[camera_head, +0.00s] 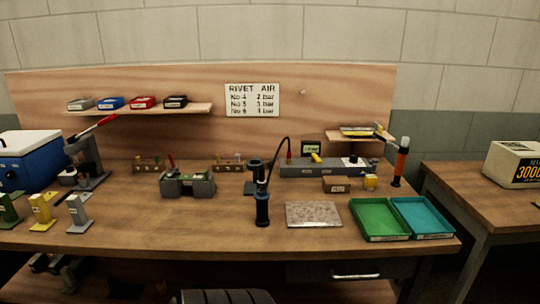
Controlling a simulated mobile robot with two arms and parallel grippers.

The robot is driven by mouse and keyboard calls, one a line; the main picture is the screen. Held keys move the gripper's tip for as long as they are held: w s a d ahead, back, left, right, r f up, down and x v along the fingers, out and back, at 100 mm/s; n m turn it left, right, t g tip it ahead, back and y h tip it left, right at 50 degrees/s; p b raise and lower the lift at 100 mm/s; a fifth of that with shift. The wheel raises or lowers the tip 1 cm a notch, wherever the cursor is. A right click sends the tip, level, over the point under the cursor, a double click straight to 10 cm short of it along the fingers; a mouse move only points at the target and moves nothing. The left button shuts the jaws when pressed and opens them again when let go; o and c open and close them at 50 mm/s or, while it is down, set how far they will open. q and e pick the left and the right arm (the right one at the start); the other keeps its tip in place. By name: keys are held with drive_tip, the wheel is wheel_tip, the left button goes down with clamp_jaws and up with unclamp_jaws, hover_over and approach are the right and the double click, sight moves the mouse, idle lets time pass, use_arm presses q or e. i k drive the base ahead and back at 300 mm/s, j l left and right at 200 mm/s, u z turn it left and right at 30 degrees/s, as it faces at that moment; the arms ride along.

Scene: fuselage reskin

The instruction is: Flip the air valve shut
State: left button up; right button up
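The air unit (345,170) is a long grey block at the back right of the workbench. A small yellow lever (316,158), which looks like the air valve handle, sits on top of it, lying at a slant. It is too small to tell whether the valve is open or shut. A small display (311,148) stands behind the lever. A red fitting (289,158) at the block's left end joins a black hose that arches to the dark rivet tool (262,208) standing upright. Neither of my grippers is in view.
A speckled mat (313,214), a green tray (378,219) and a teal tray (422,216) lie along the front right. A small brown box (336,185) sits before the air unit. An orange-and-black tool (400,163) stands at its right. A grey fixture (187,184) stands left of centre.

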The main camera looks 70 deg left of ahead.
sight(315, 158)
drive_tip(key=u, duration=2)
drive_tip(key=l+z, duration=0.2)
drive_tip(key=l, duration=0.2)
drive_tip(key=i+l+z, duration=0.2)
drive_tip(key=l, duration=0.25)
drive_tip(key=l+z, duration=0.15)
drive_tip(key=l, duration=0.25)
drive_tip(key=i+l+z, duration=0.2)
drive_tip(key=l, duration=0.15)
